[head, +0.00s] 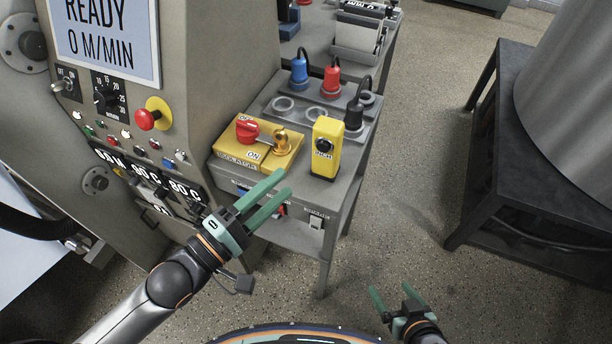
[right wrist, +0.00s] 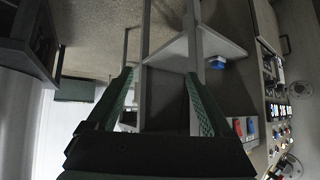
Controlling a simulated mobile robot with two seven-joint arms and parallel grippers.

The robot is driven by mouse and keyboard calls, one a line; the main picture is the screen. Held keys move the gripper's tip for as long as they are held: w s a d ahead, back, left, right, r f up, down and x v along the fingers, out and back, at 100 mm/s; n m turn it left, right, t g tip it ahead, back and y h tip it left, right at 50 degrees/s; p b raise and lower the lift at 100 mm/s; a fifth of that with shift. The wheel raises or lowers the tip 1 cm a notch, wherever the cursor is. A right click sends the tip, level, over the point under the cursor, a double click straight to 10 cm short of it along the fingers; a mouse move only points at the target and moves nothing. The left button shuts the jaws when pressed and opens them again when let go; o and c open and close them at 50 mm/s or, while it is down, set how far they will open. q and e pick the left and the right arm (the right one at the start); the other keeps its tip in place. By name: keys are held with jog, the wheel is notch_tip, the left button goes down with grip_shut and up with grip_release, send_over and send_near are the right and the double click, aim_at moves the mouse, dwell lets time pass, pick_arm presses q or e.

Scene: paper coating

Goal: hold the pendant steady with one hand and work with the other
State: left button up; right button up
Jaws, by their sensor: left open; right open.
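The yellow pendant (head: 325,148) with a black round button stands upright on the front right of the grey side cart's top. My left gripper (head: 274,194) is open and empty, in front of the cart's front edge, to the left of the pendant and apart from it. My right gripper (head: 393,294) is open and empty, low over the floor at the bottom of the head view. In the right wrist view its two green fingers (right wrist: 160,95) are spread with nothing held between them.
A yellow isolator box (head: 256,145) with a red knob sits left of the pendant. Blue (head: 299,72), red (head: 332,79) and black (head: 353,113) plugs stand behind. The machine panel (head: 120,110) rises at left. A dark stand (head: 540,180) is at right; floor between is clear.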

jog(key=w+a+r+n+t+y, duration=0.2)
jog(key=w+r+n+t, duration=0.3)
jog(key=w+n, duration=0.4)
jog(key=m+g+y, duration=0.9)
jog(key=m+y, duration=0.4)
jog(key=m, duration=2)
send_near(312, 151)
notch_tip(312, 151, down, 2)
jog(key=w+d, duration=0.1)
jog(key=d, duration=0.1)
jog(key=x, duration=1.2)
jog(key=shift+w+a+f, duration=0.1)
jog(key=shift+w+f, duration=0.15)
jog(key=shift+f, duration=0.05)
jog(key=shift+c, duration=0.3)
grip_shut()
